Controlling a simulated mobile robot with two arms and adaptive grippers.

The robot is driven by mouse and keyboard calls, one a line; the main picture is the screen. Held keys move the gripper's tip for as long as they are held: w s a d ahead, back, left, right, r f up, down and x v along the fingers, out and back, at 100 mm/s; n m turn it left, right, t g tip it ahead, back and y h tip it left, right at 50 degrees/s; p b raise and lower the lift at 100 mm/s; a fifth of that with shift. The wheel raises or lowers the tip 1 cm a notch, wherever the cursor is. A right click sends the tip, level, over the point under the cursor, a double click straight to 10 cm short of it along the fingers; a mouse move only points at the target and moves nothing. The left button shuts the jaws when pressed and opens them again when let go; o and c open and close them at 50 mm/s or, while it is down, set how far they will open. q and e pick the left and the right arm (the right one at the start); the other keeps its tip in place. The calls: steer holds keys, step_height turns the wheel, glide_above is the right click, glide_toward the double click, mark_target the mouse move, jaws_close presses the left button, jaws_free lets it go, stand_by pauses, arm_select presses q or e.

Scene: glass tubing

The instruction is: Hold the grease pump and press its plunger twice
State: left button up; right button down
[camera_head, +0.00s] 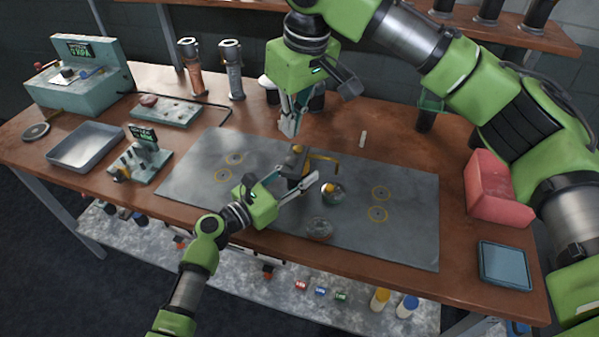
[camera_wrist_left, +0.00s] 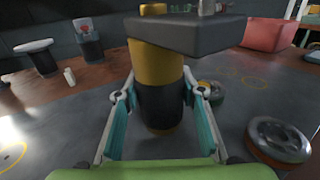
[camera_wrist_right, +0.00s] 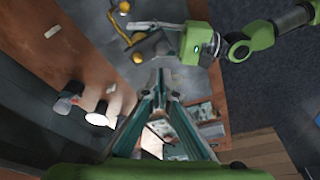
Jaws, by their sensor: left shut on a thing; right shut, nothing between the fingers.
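The grease pump (camera_head: 296,160) stands upright on the grey mat, with a dark head and a yellow curved spout pointing right. In the left wrist view the grease pump (camera_wrist_left: 155,68) has a yellow body, a black lower band and a dark block on top. My left gripper (camera_head: 297,187) is shut around its lower body, and it also shows in the left wrist view (camera_wrist_left: 162,98). My right gripper (camera_head: 289,128) is shut and empty, above and behind the pump. In the right wrist view the closed fingers (camera_wrist_right: 159,82) are apart from the pump (camera_wrist_right: 147,42). The plunger is not clearly distinguishable.
Two round tins (camera_head: 332,192) and (camera_head: 319,229) sit on the grey mat (camera_head: 400,235) close to the pump. A red bin (camera_head: 497,190) and a blue tray (camera_head: 504,264) are at the right. A metal tray (camera_head: 85,146) and a small fixture (camera_head: 140,157) stand at the left.

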step_height(320, 180, up, 12)
steer(key=s+d, duration=0.1)
steer(key=shift+s+d, duration=0.3)
steer(key=shift+s, duration=0.1)
steer(key=shift+f, duration=0.15)
arm_select(q)
steer(key=o, duration=1.5)
steer(key=shift+o, duration=0.2)
steer(key=v, duration=1.2)
